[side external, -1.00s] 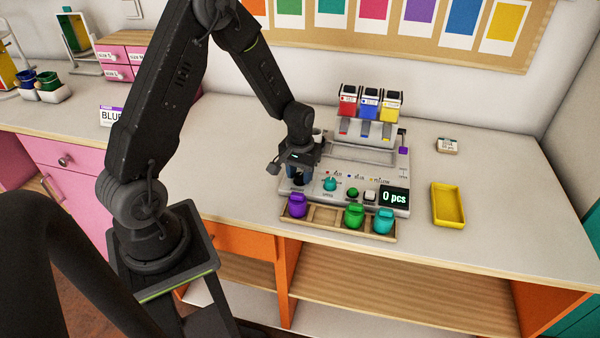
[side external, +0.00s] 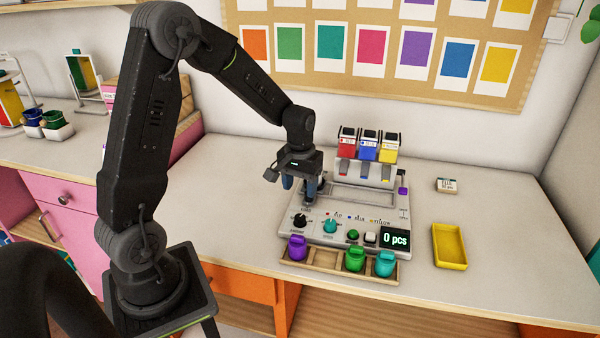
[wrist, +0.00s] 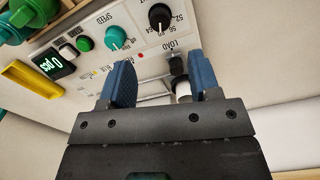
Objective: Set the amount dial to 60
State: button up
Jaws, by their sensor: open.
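The black dial (side external: 300,221) is at the front left of the grey dispenser panel (side external: 330,236). It also shows in the wrist view (wrist: 160,17), with upside-down numbers printed beside it. I cannot read its exact setting. My gripper (side external: 302,190) is open and empty, behind and above the dial and apart from it. In the wrist view my gripper (wrist: 162,72) has its two blue fingers spread, and the dial lies beyond their tips. The display (side external: 395,239) reads 0 pcs.
A teal speed knob (side external: 330,226), a green button (side external: 353,235) and a white button (side external: 370,237) sit right of the dial. A front tray holds purple (side external: 297,246), green (side external: 355,257) and teal jars. A yellow tray (side external: 449,246) lies right, with bare table around it.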

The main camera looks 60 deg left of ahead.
jog(key=shift+r, duration=2)
jog(key=s+d+r+m+t, duration=0.5)
jog(key=s+d+r, duration=0.8)
jog(key=s, duration=0.4)
jog(key=shift+d+m+t, duration=0.3)
jog(key=shift+d+m, duration=0.3)
jog(key=shift+m, duration=0.2)
